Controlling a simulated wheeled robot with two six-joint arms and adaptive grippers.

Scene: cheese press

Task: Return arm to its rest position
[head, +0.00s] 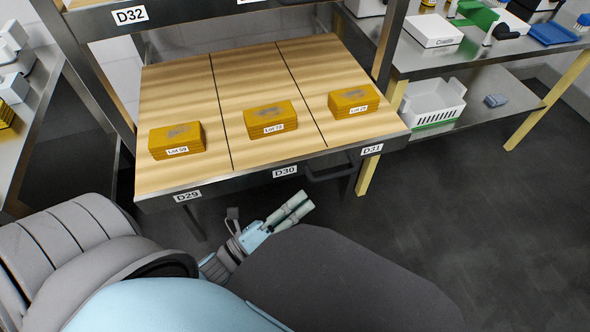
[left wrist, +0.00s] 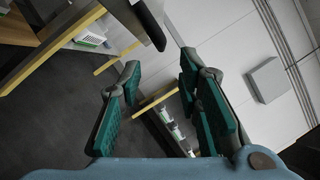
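My left gripper (head: 293,210) is in the lower middle of the head view, in front of and below the drawer's front edge. In the left wrist view my left gripper (left wrist: 165,112) shows its green finger pads wide apart with nothing between them. It is open and empty. It is clear of the drawer and touches nothing that I can see. My right gripper is in neither view.
A pulled-out wooden drawer (head: 224,120) holds yellow blocks labelled Lot 58 (head: 177,140), Lot 72 (head: 270,119) and Lot 21 (head: 353,102). A dark handle (head: 330,172) juts from its front. A shelf with a white crate (head: 433,103) stands right. Dark floor (head: 480,210) is free.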

